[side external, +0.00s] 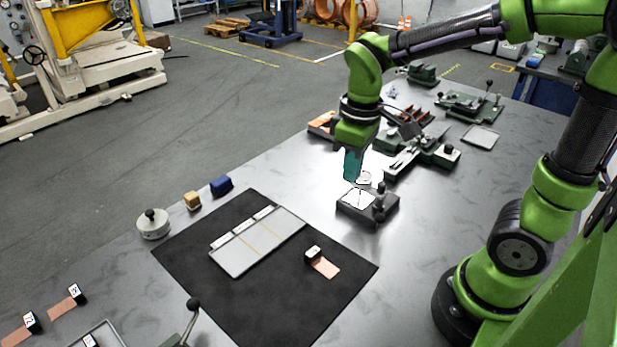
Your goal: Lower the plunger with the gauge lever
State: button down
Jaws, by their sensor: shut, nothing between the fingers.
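The gauge (385,207) is a small dark block on the metal table, with a bright white plate on top and a dark upright post with a knob at its right. A pale round part, perhaps its dial, shows just above the plate. My gripper (352,180) is over the gauge's left rear part, pointing down, with teal fingers. It is shut and holds nothing. I cannot tell whether the fingertips touch the gauge. The lever and the plunger are too small and partly hidden behind my fingers to make out.
A black mat (300,300) bears a grey tray (256,245) and a copper foil strip (325,268) with a dark tag block. A round weight (153,225), a tan block (192,201) and a blue block (221,186) stand left. Green-and-grey fixtures (425,150) stand close behind the gauge.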

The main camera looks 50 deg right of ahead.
jog(key=s+a+r+m+t+y, duration=0.1)
jog(key=s+r+m+t+y, duration=0.1)
jog(key=s+r+m+t, duration=0.45)
jog(key=w+f+n+g, duration=0.2)
jog(key=w+f+g, duration=0.2)
jog(key=w, duration=0.1)
jog(key=n+g+h, duration=0.3)
jog(key=n+g, duration=0.2)
jog(key=n, duration=0.4)
send_near(378, 214)
notch_tip(378, 214, down, 5)
jog(key=w+a, duration=0.3)
jog(key=shift+s+d+f, duration=0.5)
jog(key=shift+s+d, duration=0.1)
jog(key=shift+s, duration=0.15)
jog(key=shift+s+d+f, duration=0.5)
jog(key=shift+s+d, duration=0.05)
jog(key=shift+s, duration=0.2)
